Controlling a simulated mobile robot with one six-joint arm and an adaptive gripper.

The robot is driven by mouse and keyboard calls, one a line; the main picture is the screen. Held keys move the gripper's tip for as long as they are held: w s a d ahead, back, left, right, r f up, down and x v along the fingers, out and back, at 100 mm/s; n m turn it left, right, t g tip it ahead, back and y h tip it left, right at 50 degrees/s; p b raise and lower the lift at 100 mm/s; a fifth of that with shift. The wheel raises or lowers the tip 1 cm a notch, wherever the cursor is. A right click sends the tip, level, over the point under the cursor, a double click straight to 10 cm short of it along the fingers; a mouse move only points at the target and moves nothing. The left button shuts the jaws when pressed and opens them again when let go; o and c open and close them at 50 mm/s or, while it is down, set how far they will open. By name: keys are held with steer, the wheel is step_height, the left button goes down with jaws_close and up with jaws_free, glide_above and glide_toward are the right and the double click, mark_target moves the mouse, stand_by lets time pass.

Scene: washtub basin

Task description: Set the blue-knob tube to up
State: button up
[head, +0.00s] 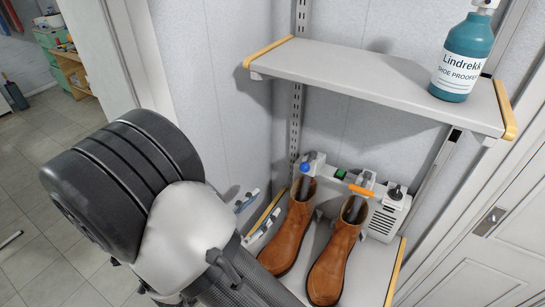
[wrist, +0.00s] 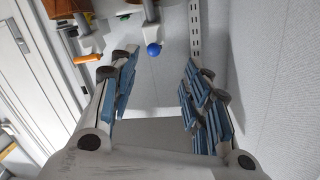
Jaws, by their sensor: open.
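The blue knob (head: 305,167) sits at the top of the left grey tube (head: 306,186), which slants down into the opening of the left brown boot (head: 288,232). The tube's lower end is hidden in the boot. In the wrist view the blue knob (wrist: 153,49) appears beyond the fingertips, between the two fingers sideways, and touches neither. My gripper (head: 256,212) is open and empty, left of the left boot; its blue-padded fingers show spread apart in the wrist view (wrist: 163,72).
The white dryer unit (head: 387,217) has a green switch (head: 340,174) and a black knob (head: 395,192). A shelf (head: 370,76) with a teal bottle (head: 462,58) overhangs. A wall stands left of the boots.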

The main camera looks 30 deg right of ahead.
mark_target(302, 170)
steer(key=shift+h, duration=0.6)
steer(key=x, duration=1.1)
steer(key=s+r+b+x, duration=0.1)
steer(key=x, duration=0.4)
steer(key=shift+d, duration=0.6)
jaws_close()
